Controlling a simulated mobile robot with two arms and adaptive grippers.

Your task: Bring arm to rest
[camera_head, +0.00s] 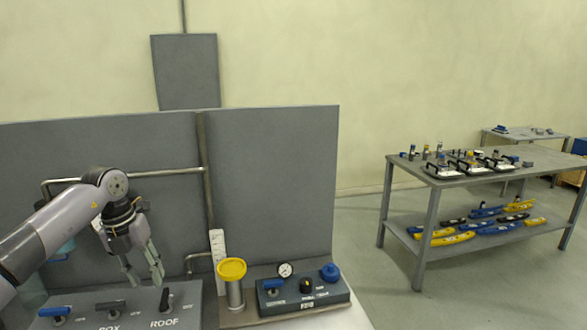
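My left arm comes in from the left edge, with its wrist bent downward. My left gripper (146,278) points down above a grey control box marked ROOF (140,308). Its fingers look apart, with nothing seen between them. They appear close to the black lever (164,299) on that box, but I cannot tell whether they touch it. My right gripper is out of view.
A tall grey panel (270,180) stands behind the boxes. A yellow-capped cylinder (232,270) and a second box (303,297) with a gauge (285,269) stand right of the gripper. A table (430,178) stands further right, with open floor (355,235) between.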

